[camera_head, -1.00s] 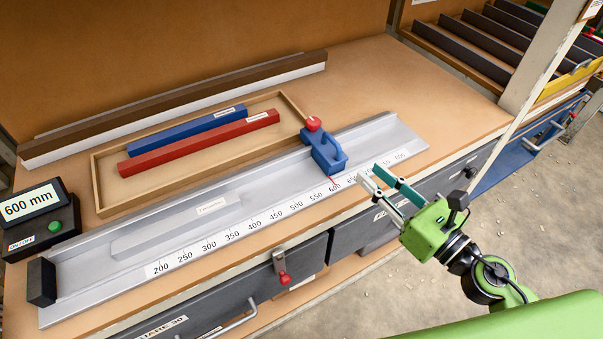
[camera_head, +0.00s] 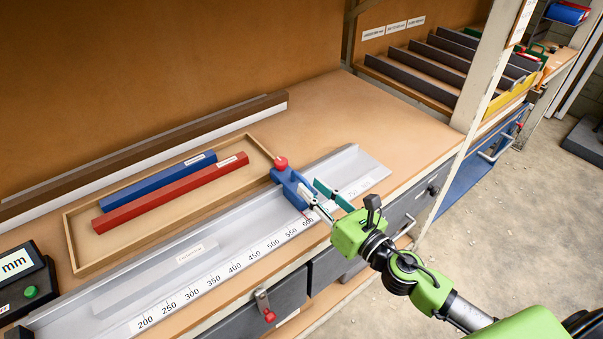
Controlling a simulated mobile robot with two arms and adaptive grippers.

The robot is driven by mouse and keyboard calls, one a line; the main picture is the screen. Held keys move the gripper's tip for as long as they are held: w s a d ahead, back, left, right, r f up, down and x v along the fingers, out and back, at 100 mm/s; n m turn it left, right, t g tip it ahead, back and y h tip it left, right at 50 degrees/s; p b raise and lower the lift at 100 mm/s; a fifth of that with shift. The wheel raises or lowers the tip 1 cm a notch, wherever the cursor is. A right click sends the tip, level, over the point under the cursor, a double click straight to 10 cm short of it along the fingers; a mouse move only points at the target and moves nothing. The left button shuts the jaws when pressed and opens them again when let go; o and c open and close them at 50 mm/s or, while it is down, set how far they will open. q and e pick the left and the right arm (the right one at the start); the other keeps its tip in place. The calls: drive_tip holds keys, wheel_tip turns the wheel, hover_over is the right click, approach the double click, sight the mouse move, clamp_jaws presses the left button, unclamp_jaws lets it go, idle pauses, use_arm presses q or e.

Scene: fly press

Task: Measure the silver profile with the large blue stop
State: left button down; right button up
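The silver profile (camera_head: 150,282) lies flat in the long grey measuring rail (camera_head: 352,168), with a white label on it. The large blue stop (camera_head: 289,184), with a red knob on top, sits on the rail to the right of the profile, near the upper end of the scale. A clear gap separates them. My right gripper (camera_head: 310,187) is open, its fingertips at the right side of the stop. I cannot tell whether they touch it. The digital display (camera_head: 17,263) is cut by the left edge; only "mm" reads. My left gripper is not in view.
A wooden tray (camera_head: 75,243) behind the rail holds a blue bar (camera_head: 160,180) and a red bar (camera_head: 175,193). A brown and white strip (camera_head: 150,150) lies along the back. Shelves with dark dividers (camera_head: 430,70) stand at the upper right. The bench's back right is clear.

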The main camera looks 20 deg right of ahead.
sight(308, 184)
drive_tip(key=x, duration=0.3)
drive_tip(key=shift+w+a+p, duration=0.1)
drive_tip(key=shift+w+p, duration=0.25)
drive_tip(key=shift+p, duration=0.05)
drive_tip(key=shift+w+a, duration=0.25)
drive_tip(key=shift+w, duration=0.35)
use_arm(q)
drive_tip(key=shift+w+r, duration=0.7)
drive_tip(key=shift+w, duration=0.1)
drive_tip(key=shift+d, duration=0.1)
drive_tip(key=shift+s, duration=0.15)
use_arm(e)
clamp_jaws()
